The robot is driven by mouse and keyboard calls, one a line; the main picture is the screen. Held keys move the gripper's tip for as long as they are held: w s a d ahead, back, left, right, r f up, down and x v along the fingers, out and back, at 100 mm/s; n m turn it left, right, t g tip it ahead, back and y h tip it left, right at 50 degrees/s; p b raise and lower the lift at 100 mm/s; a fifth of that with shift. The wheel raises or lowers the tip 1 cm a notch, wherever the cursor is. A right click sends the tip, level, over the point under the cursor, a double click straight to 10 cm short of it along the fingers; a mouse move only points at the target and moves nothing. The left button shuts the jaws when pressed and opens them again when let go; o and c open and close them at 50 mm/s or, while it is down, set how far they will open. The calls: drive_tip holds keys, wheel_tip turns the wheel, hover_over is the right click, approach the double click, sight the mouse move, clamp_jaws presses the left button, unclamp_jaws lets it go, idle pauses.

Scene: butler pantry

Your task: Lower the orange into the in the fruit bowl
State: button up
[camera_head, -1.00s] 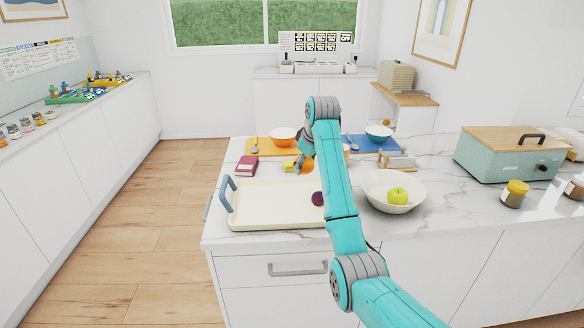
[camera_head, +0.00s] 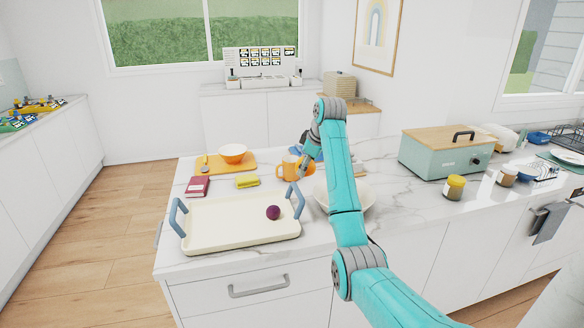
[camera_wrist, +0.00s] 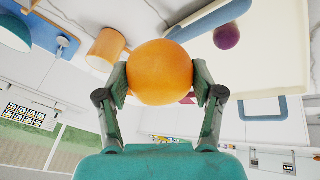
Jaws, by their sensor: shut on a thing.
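My gripper (camera_wrist: 160,85) is shut on the orange (camera_wrist: 160,72), with one finger on each side of it in the wrist view. In the head view, my gripper (camera_head: 303,172) is above the counter near the orange mug (camera_head: 288,168), left of the fruit bowl. The held orange cannot be made out clearly there. The white fruit bowl (camera_head: 367,198) stands on the counter behind my arm, which hides its middle and whatever lies in it. The bowl does not show in the wrist view.
A cream tray (camera_head: 220,236) with blue handles holds a purple fruit (camera_head: 273,212). A yellow sponge (camera_head: 247,181), a red book (camera_head: 197,186) and an orange-white bowl (camera_head: 232,153) are further back. A green-grey box (camera_head: 440,155) stands to the right.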

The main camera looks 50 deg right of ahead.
drive_tip(key=s+d+f, duration=0.1)
drive_tip(key=s+d, duration=0.4)
drive_tip(key=d, duration=0.2)
drive_tip(key=s+d+f, duration=0.2)
drive_tip(key=s+d, duration=0.3)
drive_tip(key=d, duration=0.3)
drive_tip(key=shift+f, duration=0.25)
drive_tip(key=shift+w+d, duration=0.1)
drive_tip(key=shift+w, duration=0.2)
idle(0.4)
drive_tip(key=shift+f, duration=2.4)
drive_tip(key=shift+f, duration=0.5)
drive_tip(key=o, duration=1.4)
drive_tip(key=shift+c, duration=0.2)
